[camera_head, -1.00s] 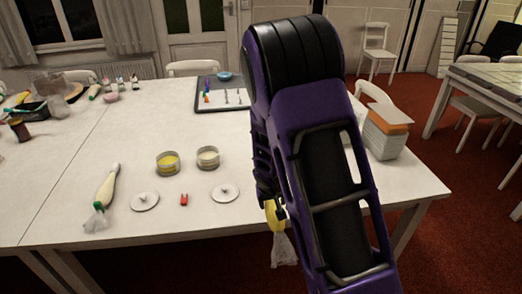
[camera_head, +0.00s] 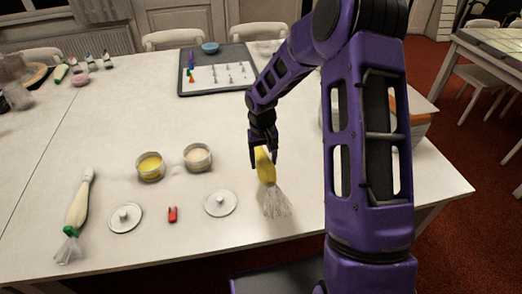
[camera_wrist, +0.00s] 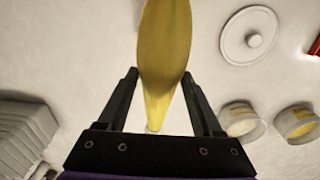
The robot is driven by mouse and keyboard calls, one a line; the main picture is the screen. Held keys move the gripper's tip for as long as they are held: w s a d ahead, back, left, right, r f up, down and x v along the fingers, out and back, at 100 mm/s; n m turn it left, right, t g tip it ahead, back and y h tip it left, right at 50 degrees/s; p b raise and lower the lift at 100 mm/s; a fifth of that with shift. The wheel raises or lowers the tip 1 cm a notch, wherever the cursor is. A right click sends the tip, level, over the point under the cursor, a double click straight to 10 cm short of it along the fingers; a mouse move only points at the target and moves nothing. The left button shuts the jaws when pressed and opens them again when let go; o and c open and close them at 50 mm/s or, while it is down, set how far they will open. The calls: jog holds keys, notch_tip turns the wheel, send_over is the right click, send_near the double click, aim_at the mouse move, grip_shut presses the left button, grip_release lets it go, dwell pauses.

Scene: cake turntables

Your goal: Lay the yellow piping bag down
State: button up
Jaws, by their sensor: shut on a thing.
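The yellow piping bag (camera_head: 265,168) is in my gripper (camera_head: 263,158), at the right part of the white table (camera_head: 120,165). Its clear, crumpled end (camera_head: 277,203) points toward the table's front edge. In the wrist view the yellow bag (camera_wrist: 165,45) runs between the two dark fingers (camera_wrist: 160,110), with its narrow tip toward the gripper's base. My gripper is shut on the bag. I cannot tell whether the bag touches the table top.
Two round tins (camera_head: 150,167) (camera_head: 198,157) and two white lids (camera_head: 125,217) (camera_head: 220,203) lie left of the bag, with a red clip (camera_head: 172,214). A white piping bag (camera_head: 78,208) lies far left. A dark tray (camera_head: 186,82) is behind. Bare table surrounds the held bag.

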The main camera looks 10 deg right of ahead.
jog(key=shift+f+b, duration=1.25)
jog(key=shift+f, duration=2.15)
jog(key=shift+f+b, duration=0.55)
jog(key=shift+f, duration=0.1)
jog(key=o, duration=0.9)
jog(key=shift+r, duration=0.15)
